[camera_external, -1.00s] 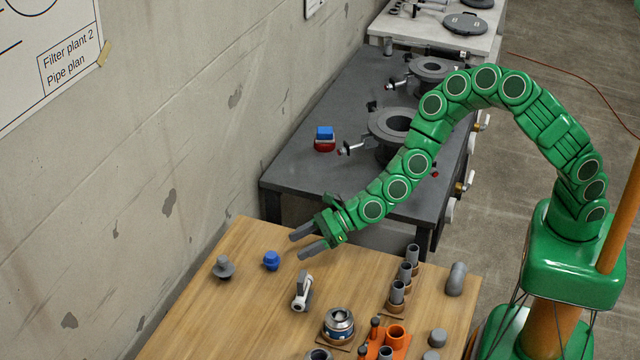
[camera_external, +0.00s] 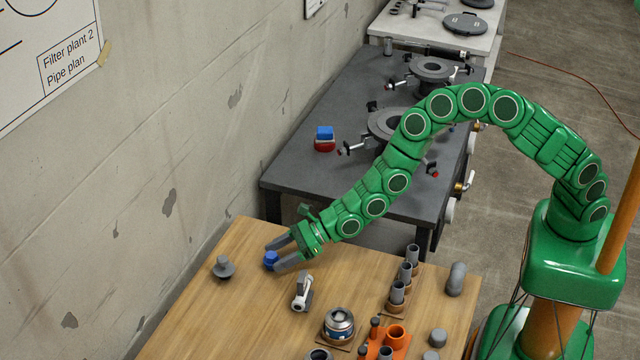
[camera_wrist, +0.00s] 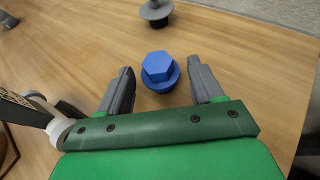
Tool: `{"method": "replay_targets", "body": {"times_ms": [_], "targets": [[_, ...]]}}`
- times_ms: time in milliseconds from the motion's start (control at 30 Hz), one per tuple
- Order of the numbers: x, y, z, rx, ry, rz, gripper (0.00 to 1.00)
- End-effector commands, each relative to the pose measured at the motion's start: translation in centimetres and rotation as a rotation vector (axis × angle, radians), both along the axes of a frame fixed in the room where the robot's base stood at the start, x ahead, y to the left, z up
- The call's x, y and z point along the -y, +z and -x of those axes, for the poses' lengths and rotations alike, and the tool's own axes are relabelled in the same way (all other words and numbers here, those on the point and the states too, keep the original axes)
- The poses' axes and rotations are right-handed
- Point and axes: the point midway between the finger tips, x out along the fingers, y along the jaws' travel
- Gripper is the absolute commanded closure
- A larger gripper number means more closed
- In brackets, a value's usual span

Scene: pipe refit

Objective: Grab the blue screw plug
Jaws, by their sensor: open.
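The blue screw plug (camera_external: 271,260) stands on the wooden table near its back left edge. My gripper (camera_external: 272,257) is open around it, one grey finger on either side. In the wrist view the plug (camera_wrist: 160,71) shows its hexagonal head and round flange, between the open fingertips of my gripper (camera_wrist: 163,76) and a little beyond them. Gaps show between the plug and both fingers there.
A grey plug (camera_external: 223,268) stands to the left, also beyond the blue plug in the wrist view (camera_wrist: 156,12). A white-and-grey valve piece (camera_external: 302,292) is close to the right. Grey pipes (camera_external: 406,272) and an orange fitting (camera_external: 388,340) stand farther right on the wooden table (camera_external: 200,315).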

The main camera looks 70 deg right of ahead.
Motion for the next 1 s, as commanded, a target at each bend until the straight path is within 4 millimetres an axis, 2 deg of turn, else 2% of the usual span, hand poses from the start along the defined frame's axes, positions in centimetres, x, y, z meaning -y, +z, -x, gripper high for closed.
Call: {"method": "replay_targets", "body": {"times_ms": [333,633,1000], "targets": [[-0.23,-0.05,-0.16,0.001,0.001,-0.001,0.36],[-0.23,-0.06,-0.14,0.001,0.001,-0.001,0.81],[-0.23,0.38,-0.17,0.001,0.001,-0.002,0.81]]}}
